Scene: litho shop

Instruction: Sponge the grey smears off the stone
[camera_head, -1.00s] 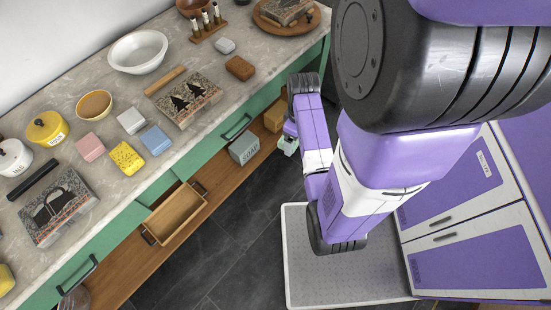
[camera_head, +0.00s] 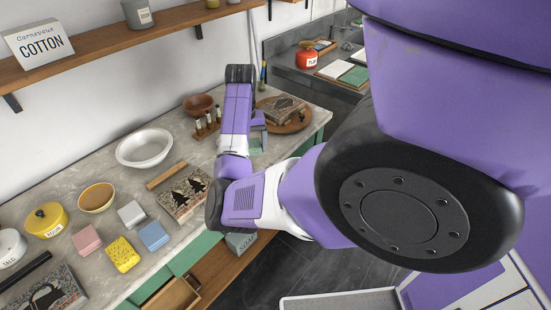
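One stone (camera_head: 184,196) with two dark trees lies mid-counter, partly behind my forearm. A second stone (camera_head: 45,294) with a dark watering-can-like picture is cut off at lower left. A third (camera_head: 282,108) lies on a round wooden board (camera_head: 296,127) at the back. Grey smears cannot be made out on any of them. A yellow speckled sponge-like block (camera_head: 122,254) lies beside pink (camera_head: 87,240), blue (camera_head: 154,236) and white (camera_head: 131,213) blocks. My gripper (camera_head: 258,143) hangs over the counter near the round board, small and partly hidden; its fingers are unclear.
A white basin (camera_head: 144,148), tan bowl (camera_head: 96,198), yellow pot (camera_head: 48,220) and wooden bar (camera_head: 166,175) stand on the counter. A rack of small bottles (camera_head: 207,127) is left of my forearm. A wall shelf (camera_head: 120,38) runs above. An open drawer (camera_head: 172,294) juts out below.

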